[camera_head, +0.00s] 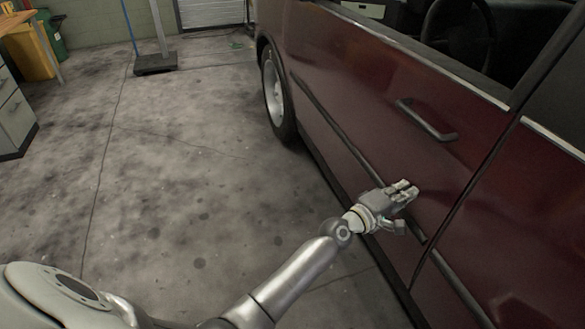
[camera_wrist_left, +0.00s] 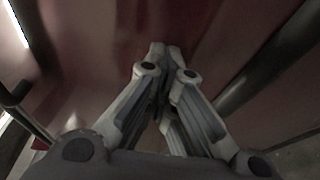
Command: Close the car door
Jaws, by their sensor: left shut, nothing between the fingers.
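The dark red car door (camera_head: 360,85) fills the right half of the head view, with a dark handle (camera_head: 427,120) near its rear edge. Its rear edge meets the panel behind along a dark seam, and it looks nearly flush there; I cannot tell whether it is latched. My left gripper (camera_head: 408,188) is shut and empty, with its fingertips against or very close to the door's outer face, below the handle and above the dark trim strip. In the left wrist view the fingers (camera_wrist_left: 163,60) come together in front of the red panel. My right gripper is out of view.
The rear panel (camera_head: 535,210) of the car lies right of the seam. The front wheel (camera_head: 275,90) stands beyond the door. The stained concrete floor (camera_head: 200,180) left of the car is clear. A grey cabinet (camera_head: 15,115) and a post base (camera_head: 155,64) stand farther off.

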